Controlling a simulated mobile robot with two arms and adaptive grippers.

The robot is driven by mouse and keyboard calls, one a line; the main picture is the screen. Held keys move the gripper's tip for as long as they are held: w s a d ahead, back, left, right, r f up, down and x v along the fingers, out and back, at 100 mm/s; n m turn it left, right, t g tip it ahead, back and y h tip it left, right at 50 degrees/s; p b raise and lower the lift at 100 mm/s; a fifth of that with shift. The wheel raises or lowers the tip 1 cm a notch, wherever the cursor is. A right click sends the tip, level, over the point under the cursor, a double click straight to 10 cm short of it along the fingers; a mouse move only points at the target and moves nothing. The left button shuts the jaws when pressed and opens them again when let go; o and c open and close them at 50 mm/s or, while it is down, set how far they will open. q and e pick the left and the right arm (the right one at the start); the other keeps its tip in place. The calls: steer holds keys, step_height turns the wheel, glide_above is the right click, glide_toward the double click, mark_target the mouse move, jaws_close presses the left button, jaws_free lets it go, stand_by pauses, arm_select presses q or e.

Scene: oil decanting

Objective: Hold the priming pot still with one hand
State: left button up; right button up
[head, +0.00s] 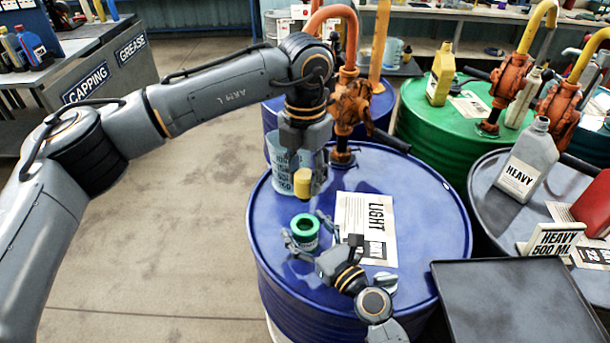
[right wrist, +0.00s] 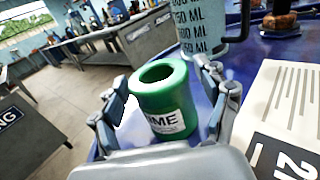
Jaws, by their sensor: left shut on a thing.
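The priming pot (head: 305,229), a small green pot with a wide rim and dark opening, stands upright on the front left of the blue drum (head: 420,200). The right wrist view shows it close up, with a label reading in part "IME" (right wrist: 166,121). My right gripper (head: 309,233) is open around it, one finger on each side, with small gaps visible in the right wrist view. My left gripper (head: 303,155) points down behind the pot, shut on the clear graduated jug (head: 283,178); its exact hold is partly hidden. A yellow piece (head: 302,183) shows below its fingers.
An orange pump (head: 350,105) rises from the blue drum behind the jug. A "LIGHT" sheet (head: 352,218) lies right of the pot. A dark tray (head: 510,300) is at the front right. Green drum (head: 420,110) and grey drum (head: 485,190) stand to the right. Open floor lies left.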

stand_by(0.3)
steer(key=v, duration=1.2)
steer(key=shift+s, duration=0.15)
